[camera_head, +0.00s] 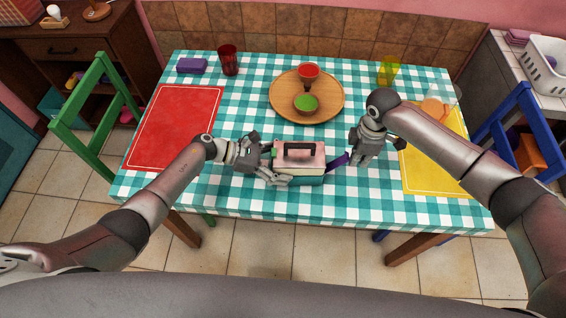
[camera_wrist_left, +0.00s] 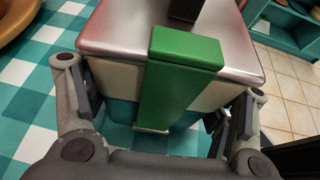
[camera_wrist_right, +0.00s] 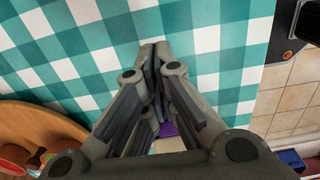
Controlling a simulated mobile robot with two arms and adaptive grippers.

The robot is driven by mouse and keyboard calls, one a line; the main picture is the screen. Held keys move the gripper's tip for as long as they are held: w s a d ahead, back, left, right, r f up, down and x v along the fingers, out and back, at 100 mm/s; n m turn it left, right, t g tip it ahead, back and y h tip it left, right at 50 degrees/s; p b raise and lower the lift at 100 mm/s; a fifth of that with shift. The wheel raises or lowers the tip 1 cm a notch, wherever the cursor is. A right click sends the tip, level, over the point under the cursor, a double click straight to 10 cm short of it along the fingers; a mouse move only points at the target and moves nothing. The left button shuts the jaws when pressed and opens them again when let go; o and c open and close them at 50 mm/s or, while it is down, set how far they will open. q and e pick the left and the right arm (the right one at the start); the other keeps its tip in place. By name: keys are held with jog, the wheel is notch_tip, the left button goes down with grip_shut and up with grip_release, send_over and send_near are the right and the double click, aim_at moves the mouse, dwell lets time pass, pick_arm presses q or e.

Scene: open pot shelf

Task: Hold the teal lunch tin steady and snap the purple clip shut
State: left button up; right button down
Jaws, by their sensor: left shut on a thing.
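The lunch tin (camera_head: 305,178) stands at the table's front edge, with a teal lower part, a pale upper part, a silvery lid and a dark handle (camera_head: 299,150). The purple clip (camera_head: 338,160) sticks out and up from its right side, open. A green clip (camera_wrist_left: 175,90) lies down against its left side. My left gripper (camera_head: 267,161) is shut on the tin, one finger on either side of the green clip. My right gripper (camera_head: 362,146) is just right of the purple clip, apart from it, fingertips together and empty. A bit of purple (camera_wrist_right: 168,130) shows behind its fingers.
A round wooden tray (camera_head: 285,113) with a red cup (camera_head: 308,72) and a green-filled bowl (camera_head: 306,103) is behind the tin. A red mat (camera_head: 175,125) lies left, a yellow mat (camera_head: 430,172) right. A dark red glass (camera_head: 229,60) and a yellow glass (camera_head: 388,70) stand farther back.

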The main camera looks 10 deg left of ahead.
aim_at(344, 160)
jog(key=shift+a, duration=0.1)
dwell(0.4)
jog(key=shift+s+a+f, duration=0.1)
jog(key=shift+s+a, duration=0.1)
jog(key=shift+a, duration=1.3)
jog(key=shift+s+a, duration=0.15)
jog(key=shift+a, duration=1.3)
jog(key=shift+d, duration=0.15)
pick_arm(q)
jog(key=shift+r, duration=0.1)
pick_arm(e)
jog(key=shift+d+f, duration=0.1)
jog(key=shift+d, duration=0.55)
jog(key=shift+w+d, duration=0.2)
jog(key=shift+d, duration=0.7)
notch_tip(344, 160, up, 9)
jog(key=shift+r, duration=0.2)
